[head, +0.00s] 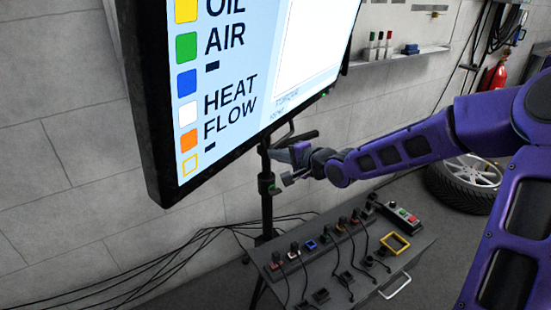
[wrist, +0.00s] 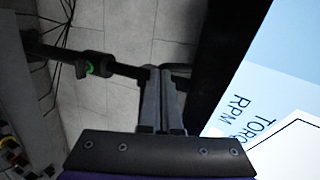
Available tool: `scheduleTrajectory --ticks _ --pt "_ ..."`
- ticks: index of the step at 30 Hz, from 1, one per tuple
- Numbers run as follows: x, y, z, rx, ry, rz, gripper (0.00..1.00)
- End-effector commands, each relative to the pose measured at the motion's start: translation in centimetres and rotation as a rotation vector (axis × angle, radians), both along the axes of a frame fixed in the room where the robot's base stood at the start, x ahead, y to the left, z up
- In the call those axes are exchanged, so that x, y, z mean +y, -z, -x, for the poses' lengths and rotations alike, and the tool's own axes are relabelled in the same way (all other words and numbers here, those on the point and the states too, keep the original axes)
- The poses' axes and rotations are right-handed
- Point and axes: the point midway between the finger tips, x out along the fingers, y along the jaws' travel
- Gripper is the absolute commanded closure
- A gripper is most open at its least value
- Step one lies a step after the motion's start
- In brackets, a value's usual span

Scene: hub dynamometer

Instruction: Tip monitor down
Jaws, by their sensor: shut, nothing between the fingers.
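The monitor (head: 235,75) is a large black-framed screen with coloured squares and words such as OIL, AIR and HEAT FLOW. It fills the upper left of the head view, and part of its screen shows at the right of the wrist view (wrist: 285,60). It stands on a black pole (head: 266,210) with a green-marked clamp, also in the wrist view (wrist: 92,67). My gripper (head: 280,155) is just below the monitor's lower edge, beside the pole top and a dark bar. Its fingers (wrist: 162,75) are together and empty. Whether they touch the pole or monitor is unclear.
A grey panel (head: 345,265) with plugs, cables and a yellow frame lies below my gripper. Loose black cables (head: 190,255) run along the left wall. A tyre (head: 465,180) and a red extinguisher (head: 496,75) are at the right. A wall shelf (head: 400,53) is behind.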

Motion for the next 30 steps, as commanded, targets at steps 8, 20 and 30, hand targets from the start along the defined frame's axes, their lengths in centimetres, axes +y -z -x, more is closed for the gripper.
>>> scheduleTrajectory --ticks 8,20,30 --pt "0.2 0.0 -0.3 0.001 0.001 0.000 1.00" --pt "2.6 0.1 -1.6 -0.045 -0.002 -0.080 1.00" --pt "3.0 -0.1 -1.9 -0.057 -0.001 -0.093 1.00"
